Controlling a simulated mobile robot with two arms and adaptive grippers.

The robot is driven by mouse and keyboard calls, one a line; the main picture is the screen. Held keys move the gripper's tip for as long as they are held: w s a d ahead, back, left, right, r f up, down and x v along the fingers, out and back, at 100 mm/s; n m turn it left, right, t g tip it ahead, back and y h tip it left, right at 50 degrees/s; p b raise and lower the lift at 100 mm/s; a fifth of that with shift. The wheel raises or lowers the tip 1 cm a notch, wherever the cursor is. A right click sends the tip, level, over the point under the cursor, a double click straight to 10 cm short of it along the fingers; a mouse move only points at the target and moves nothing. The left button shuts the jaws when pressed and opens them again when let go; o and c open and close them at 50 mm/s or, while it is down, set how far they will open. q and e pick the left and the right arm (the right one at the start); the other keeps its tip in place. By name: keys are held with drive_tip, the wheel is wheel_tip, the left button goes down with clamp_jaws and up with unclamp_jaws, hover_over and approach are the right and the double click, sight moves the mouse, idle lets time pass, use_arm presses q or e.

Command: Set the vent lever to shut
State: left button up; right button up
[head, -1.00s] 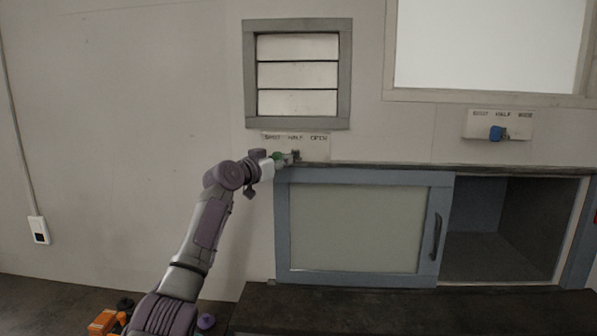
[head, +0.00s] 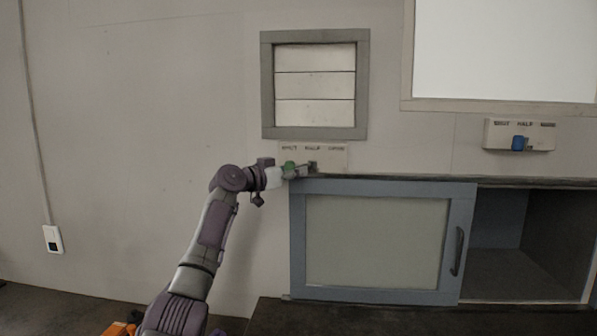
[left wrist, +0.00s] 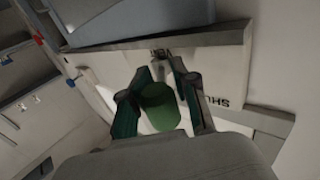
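The vent lever has a green knob (head: 289,166) on a pale label plate (head: 335,155) below the slatted vent (head: 315,85). The knob is below the SHUT label at the plate's left. The vent slats look flat and closed. My left gripper (head: 298,170) is at the lever. In the left wrist view, my left gripper's fingers (left wrist: 164,98) lie on both sides of the green knob (left wrist: 160,108) and look closed on it, with little or no gap. My right gripper is not in view.
A second plate (head: 545,136) with a blue knob (head: 518,143) is on the wall at right, under a bright window (head: 505,50). A wall socket (head: 53,238) is at left.

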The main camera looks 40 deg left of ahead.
use_arm(q)
drive_tip(key=shift+s+a, duration=0.1)
drive_tip(key=shift+a, duration=0.15)
drive_tip(key=shift+d+r, duration=0.1)
drive_tip(key=shift+d, duration=0.05)
drive_tip(key=s+a, duration=0.1)
drive_tip(key=s, duration=1)
drive_tip(key=shift+s+a, duration=0.35)
